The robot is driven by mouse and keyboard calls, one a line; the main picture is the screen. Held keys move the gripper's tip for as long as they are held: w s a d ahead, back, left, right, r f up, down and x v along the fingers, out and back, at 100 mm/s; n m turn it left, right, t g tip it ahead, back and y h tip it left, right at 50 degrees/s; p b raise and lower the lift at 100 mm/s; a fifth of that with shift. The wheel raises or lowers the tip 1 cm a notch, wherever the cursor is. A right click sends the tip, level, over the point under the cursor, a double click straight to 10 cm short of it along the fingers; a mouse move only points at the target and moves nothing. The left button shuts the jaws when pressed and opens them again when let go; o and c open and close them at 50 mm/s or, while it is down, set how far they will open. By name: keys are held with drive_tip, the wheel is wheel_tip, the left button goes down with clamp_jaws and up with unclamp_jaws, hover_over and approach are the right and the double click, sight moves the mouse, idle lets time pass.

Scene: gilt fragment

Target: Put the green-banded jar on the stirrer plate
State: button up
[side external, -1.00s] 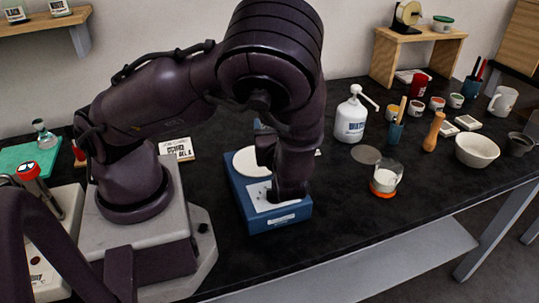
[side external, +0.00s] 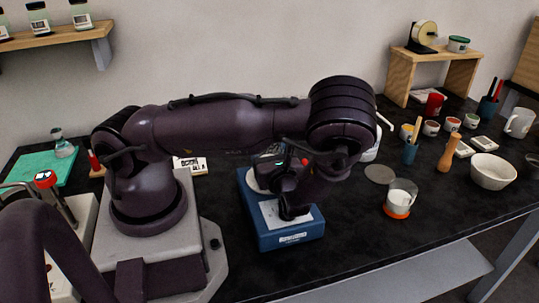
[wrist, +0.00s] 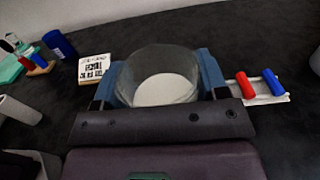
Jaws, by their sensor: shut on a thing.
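A clear glass jar (wrist: 160,72) stands between the two fingers of my gripper (wrist: 160,92) in the wrist view, and the gripper is shut on it. A pale round area shows through it; I cannot tell whether this is its contents or the disc below. No green band is visible on it. The blue stirrer plate (side external: 290,234), with a white disc (side external: 254,181) and a pale front panel, is under my gripper (side external: 287,208) in the side view. My gripper hides part of the plate and the held jar there. I cannot tell whether jar and plate touch.
An orange-banded jar (side external: 397,210) stands to the right of the plate, near a grey disc (side external: 380,174). A wooden pestle (side external: 450,152) and white bowl (side external: 492,171) are farther right. A printed card (wrist: 93,67) lies near the plate. The bench front between is clear.

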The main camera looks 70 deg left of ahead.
drive_tip(key=shift+f, duration=0.15)
drive_tip(key=o, duration=1)
drive_tip(key=shift+f, duration=0.1)
